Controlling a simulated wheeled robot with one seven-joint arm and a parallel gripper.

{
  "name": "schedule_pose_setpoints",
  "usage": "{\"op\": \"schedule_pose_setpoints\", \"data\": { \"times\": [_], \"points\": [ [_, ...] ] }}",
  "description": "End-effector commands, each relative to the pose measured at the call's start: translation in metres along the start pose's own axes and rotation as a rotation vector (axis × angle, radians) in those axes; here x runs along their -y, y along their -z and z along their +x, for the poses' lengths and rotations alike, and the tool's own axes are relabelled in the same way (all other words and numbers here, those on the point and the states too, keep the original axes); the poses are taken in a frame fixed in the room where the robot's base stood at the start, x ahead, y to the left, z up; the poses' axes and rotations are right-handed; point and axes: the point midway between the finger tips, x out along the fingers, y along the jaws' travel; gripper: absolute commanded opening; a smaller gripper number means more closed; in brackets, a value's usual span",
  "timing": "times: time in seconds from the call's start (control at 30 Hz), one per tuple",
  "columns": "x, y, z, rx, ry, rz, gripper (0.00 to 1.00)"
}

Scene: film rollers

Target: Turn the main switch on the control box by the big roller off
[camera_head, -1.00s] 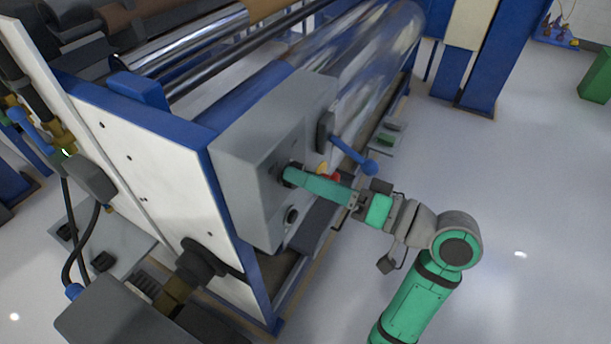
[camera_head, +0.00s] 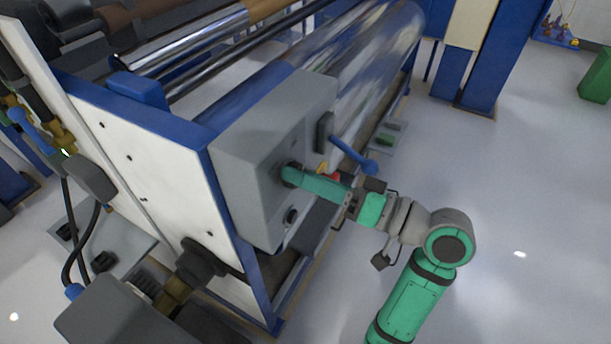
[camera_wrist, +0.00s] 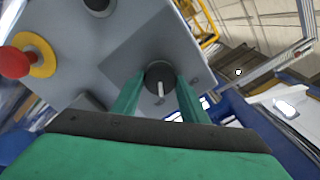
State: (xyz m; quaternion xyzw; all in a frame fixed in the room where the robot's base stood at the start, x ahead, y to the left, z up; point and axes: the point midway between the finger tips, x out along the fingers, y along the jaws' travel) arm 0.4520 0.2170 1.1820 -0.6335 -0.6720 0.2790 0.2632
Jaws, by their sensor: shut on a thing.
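The grey control box (camera_head: 240,150) is mounted on the end of the machine beside the big shiny roller (camera_head: 375,60). The main switch (camera_wrist: 160,72) is a dark round knob with a white pointer mark, on a darker grey square plate in the wrist view. My gripper (camera_wrist: 158,92) is shut on this switch, one green finger on each side of it. The white mark runs nearly up and down in the wrist view. In the head view my gripper (camera_head: 290,174) reaches the box's face from the right, and its fingertips hide most of the switch.
A red button on a yellow ring (camera_wrist: 36,52) and another dark knob (camera_wrist: 98,5) are on the same box face. A blue-ended lever (camera_head: 352,154) sticks out just above my gripper.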

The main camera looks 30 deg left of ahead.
Motion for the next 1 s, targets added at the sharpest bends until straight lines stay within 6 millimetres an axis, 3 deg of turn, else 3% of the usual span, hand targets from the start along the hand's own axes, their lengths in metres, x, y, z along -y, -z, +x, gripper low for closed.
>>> {"op": "schedule_pose_setpoints", "data": {
  "times": [0.27,1.0],
  "points": [
    [0.0002,-0.0001,-0.0002,0.0,-0.001,-0.178,0.17],
    [0.0017,-0.0011,-0.0009,0.0,-0.002,-0.868,0.17]
  ]
}}
